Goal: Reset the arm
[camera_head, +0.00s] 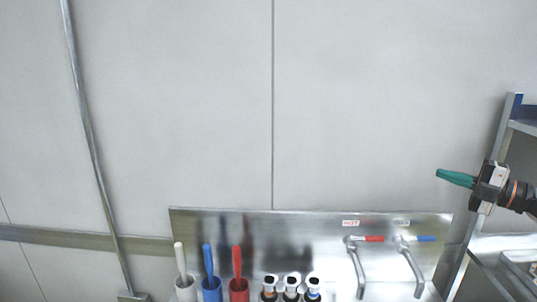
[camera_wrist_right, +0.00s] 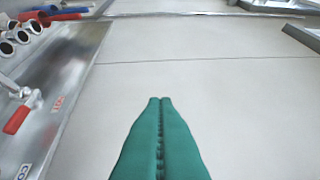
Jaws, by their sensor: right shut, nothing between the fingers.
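My right gripper (camera_head: 440,173) comes in from the right edge of the head view, its green fingers pointing left in front of the pale wall. In the right wrist view its green fingers (camera_wrist_right: 160,100) lie together along their length with nothing between them. The gripper is shut and empty, above and to the right of the two taps. My left gripper is not in view.
A steel backsplash (camera_head: 320,250) runs along the bottom with a red-handled tap (camera_head: 358,260) and a blue-handled tap (camera_head: 410,262). Several cylinders with white, blue and red handles (camera_head: 237,265) stand left of them. A metal shelf (camera_head: 485,200) stands at right. The upper wall is bare.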

